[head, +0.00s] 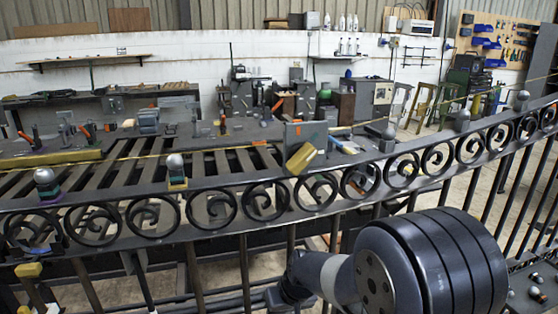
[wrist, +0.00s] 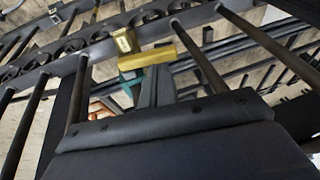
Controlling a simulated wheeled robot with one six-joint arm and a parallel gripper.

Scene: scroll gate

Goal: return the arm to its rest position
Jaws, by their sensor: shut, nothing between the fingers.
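The dark body of my gripper (wrist: 156,88) fills the lower part of the wrist view. Its fingers appear as a narrow grey pair past the black bolted edge, shut with nothing between them. A brass-coloured block and bar (wrist: 148,57) show by the fingertips; I cannot tell whether they touch. In the head view my arm is bent low at the lower right, in front of the gate, and my gripper cannot be made out there. The black scroll gate (head: 218,209) lies across the picture; its scrolls also show in the wrist view (wrist: 72,46).
Gate bars stand close to my arm in both views. A yellow block (head: 301,158) and several ball-topped pieces sit along the gate's rail. A slatted bench (head: 120,150) with tools lies behind it. A small side surface (head: 533,285) with loose balls is at the lower right.

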